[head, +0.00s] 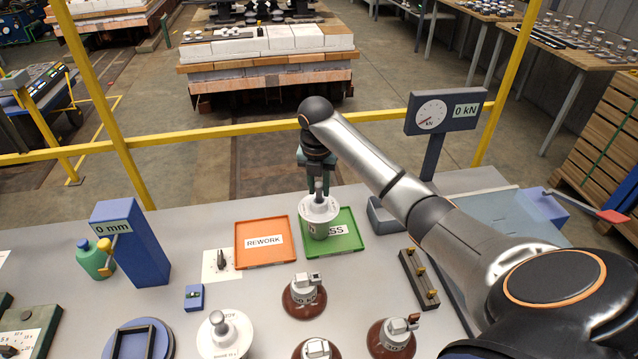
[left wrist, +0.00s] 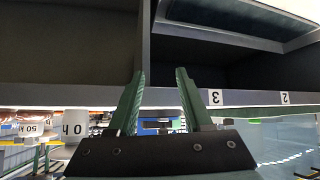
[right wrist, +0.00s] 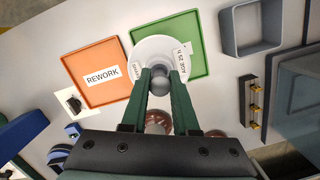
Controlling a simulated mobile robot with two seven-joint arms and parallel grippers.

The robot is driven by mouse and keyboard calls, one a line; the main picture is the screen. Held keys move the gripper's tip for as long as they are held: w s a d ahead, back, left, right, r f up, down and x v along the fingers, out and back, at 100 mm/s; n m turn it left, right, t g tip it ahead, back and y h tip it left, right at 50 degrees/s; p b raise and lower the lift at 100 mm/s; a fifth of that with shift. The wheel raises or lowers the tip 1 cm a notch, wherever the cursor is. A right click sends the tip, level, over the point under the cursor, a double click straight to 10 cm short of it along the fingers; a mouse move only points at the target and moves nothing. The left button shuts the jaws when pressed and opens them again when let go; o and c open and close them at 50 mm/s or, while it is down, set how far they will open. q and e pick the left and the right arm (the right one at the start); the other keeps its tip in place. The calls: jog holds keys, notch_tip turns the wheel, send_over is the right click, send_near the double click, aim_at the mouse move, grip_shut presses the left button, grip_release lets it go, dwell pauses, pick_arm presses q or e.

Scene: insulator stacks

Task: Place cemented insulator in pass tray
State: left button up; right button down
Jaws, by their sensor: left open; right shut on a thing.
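A white cemented insulator (head: 319,217) with a grey metal pin on top is upright over the green pass tray (head: 353,246). My right gripper (head: 318,184) is shut on its pin from above. In the right wrist view the insulator (right wrist: 149,52) hangs between the fingertips of the right gripper (right wrist: 160,75) and hides the left part of the green tray (right wrist: 192,28). I cannot tell whether its base touches the tray. My left gripper (left wrist: 158,75) is open and empty, near grey shelving, and is not in the head view.
The orange rework tray (head: 263,243) lies just left of the green tray. A blue height gauge (head: 130,243), a kN gauge post (head: 437,140) and a grey bin (head: 383,215) stand around. Brown insulators (head: 304,297) and another white one (head: 222,335) stand at the front.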

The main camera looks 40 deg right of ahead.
aim_at(318, 204)
jog(key=c, duration=1.1)
grip_release()
jog(key=shift+f, duration=0.15)
jog(key=o, duration=0.4)
jog(key=shift+s+a+r, duration=0.2)
jog(key=shift+a+r, duration=0.05)
jog(key=shift+r, duration=1.8)
jog(key=shift+s+a+r, duration=0.2)
jog(key=shift+r, duration=1.85)
jog(key=shift+s+a+r, duration=0.2)
jog(key=shift+a+r, duration=0.05)
jog(key=shift+r, duration=1.8)
